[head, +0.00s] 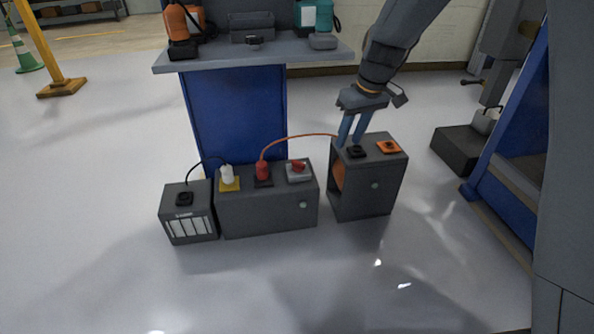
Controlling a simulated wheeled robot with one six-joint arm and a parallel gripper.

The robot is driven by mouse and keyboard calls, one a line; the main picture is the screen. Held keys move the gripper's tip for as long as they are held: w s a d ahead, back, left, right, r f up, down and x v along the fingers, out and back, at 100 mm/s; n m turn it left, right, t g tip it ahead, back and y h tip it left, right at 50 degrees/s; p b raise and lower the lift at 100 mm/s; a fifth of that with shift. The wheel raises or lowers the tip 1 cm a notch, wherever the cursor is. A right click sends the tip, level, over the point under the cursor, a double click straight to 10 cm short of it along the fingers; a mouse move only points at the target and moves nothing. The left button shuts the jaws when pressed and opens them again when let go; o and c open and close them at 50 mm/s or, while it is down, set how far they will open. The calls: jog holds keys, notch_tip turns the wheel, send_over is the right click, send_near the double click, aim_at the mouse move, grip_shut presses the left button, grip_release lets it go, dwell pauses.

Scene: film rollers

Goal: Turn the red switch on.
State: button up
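A small red switch (298,165) sits on a light grey base at the right end of the top of a low, wide dark grey box (267,214). From this view I cannot tell its position. My gripper (349,143) points down to the right of the switch, apart from it, at the top of a taller dark grey box (375,202). Its two blue fingers show a narrow gap with nothing visible between them. The fingertips are close to a black fitting (356,152) on that box; I cannot tell whether they touch it.
A red plug-like piece (262,171) and a white one (227,175) stand left of the switch. An orange cable (301,135) arcs from the red piece toward the taller box. An orange fitting (388,147) lies on that box. A blue-sided bench (238,117) stands behind. The front floor is clear.

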jog(key=w+a+f+n+b, duration=0.1)
jog(key=w+a+f+b, duration=0.2)
jog(key=w+f+b, duration=0.3)
jog(key=w+a+f+n+b, duration=0.2)
jog(key=w+a+f+b, duration=0.1)
jog(key=w+f+b, duration=0.4)
jog(key=n+y+p, duration=0.1)
jog(key=n+y, duration=0.1)
jog(key=n, duration=0.1)
send_near(295, 161)
jog(key=shift+a+f, duration=0.15)
jog(key=shift+f, duration=0.2)
jog(key=b+x, duration=0.2)
jog(key=x, duration=0.2)
jog(key=b+x, duration=0.2)
jog(key=x, duration=0.1)
jog(key=shift+w+a+f, duration=0.1)
jog(key=shift+w+f, duration=0.2)
jog(key=shift+f, duration=0.05)
grip_shut()
